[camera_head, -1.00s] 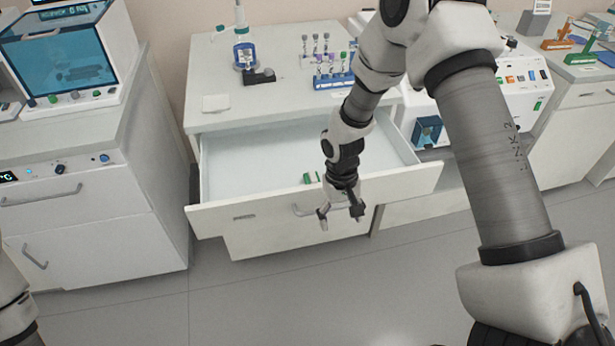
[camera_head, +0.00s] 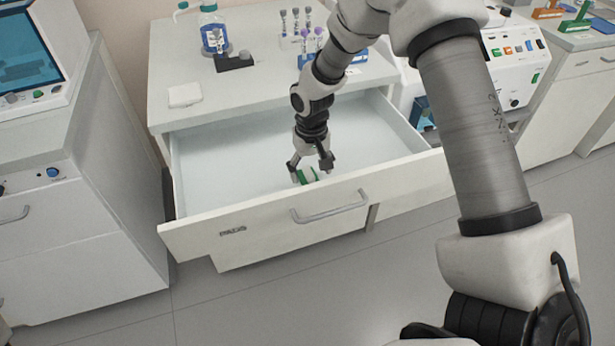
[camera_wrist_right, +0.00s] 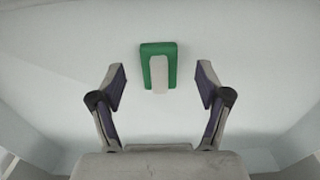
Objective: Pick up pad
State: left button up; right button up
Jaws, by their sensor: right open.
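The pad is a small green block with a white strip (camera_wrist_right: 158,52), lying on the floor of the open drawer (camera_head: 232,150). In the right wrist view it lies ahead of the fingers, about midway between them sideways, and is not touched. In the head view the pad (camera_head: 306,175) shows partly behind my right gripper (camera_head: 311,169). My right gripper, also in the right wrist view (camera_wrist_right: 161,87), is open and empty, pointing down into the drawer above the pad. My left gripper is out of view.
The drawer's front panel with its handle (camera_head: 330,207) stands nearest me, and its walls surround my gripper. On the countertop are a white square (camera_head: 185,95), a blue-labelled bottle (camera_head: 213,32) and a tube rack (camera_head: 301,40). The rest of the drawer looks empty.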

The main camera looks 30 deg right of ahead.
aim_at(311, 176)
notch_tip(311, 176, down, 3)
jog(key=shift+w+d+f, duration=0.1)
jog(key=shift+f, duration=0.1)
jog(key=c, duration=1)
jog(key=shift+r, duration=0.15)
jog(key=shift+c, duration=0.2)
